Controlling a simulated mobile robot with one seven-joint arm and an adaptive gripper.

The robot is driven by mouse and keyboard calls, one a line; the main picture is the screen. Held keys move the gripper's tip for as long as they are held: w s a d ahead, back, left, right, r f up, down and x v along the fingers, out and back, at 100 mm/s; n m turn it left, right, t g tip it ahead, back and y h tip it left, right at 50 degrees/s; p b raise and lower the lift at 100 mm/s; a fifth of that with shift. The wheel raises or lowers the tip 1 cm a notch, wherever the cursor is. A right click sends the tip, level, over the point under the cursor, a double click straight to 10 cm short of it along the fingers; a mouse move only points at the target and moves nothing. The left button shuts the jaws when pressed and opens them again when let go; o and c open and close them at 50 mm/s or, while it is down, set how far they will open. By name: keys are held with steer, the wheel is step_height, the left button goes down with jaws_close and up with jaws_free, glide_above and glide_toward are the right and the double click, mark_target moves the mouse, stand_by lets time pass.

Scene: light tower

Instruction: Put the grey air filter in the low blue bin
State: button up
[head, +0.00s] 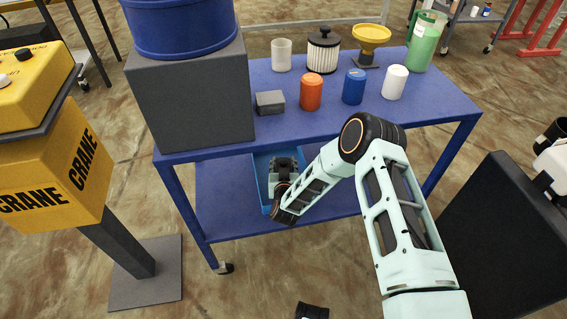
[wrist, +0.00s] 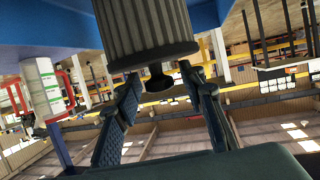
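The grey air filter (wrist: 148,28) fills the upper middle of the wrist view, a ribbed cylinder with a dark end plate and small dark knob. My gripper (wrist: 160,87) has its two fingers spread either side of the knob, with a gap on each side. The low blue bin (head: 262,166) sits on the cart's lower shelf in the head view, partly hidden by my arm. My gripper reaches down at this bin under the cart top. Blue surfaces behind the filter in the wrist view look like the bin; the filter's far end is out of frame.
The blue cart top (head: 420,105) overhangs the lower shelf (head: 225,205). It holds a pale filter with a black lid (head: 323,53), an orange canister (head: 311,92), a blue one (head: 354,87), a white one (head: 395,83) and a grey block (head: 270,102). A yellow crane box (head: 55,165) stands left.

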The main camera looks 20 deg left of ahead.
steer(key=shift+r, duration=0.2)
steer(key=p+v, duration=0.3)
steer(key=v, duration=0.9)
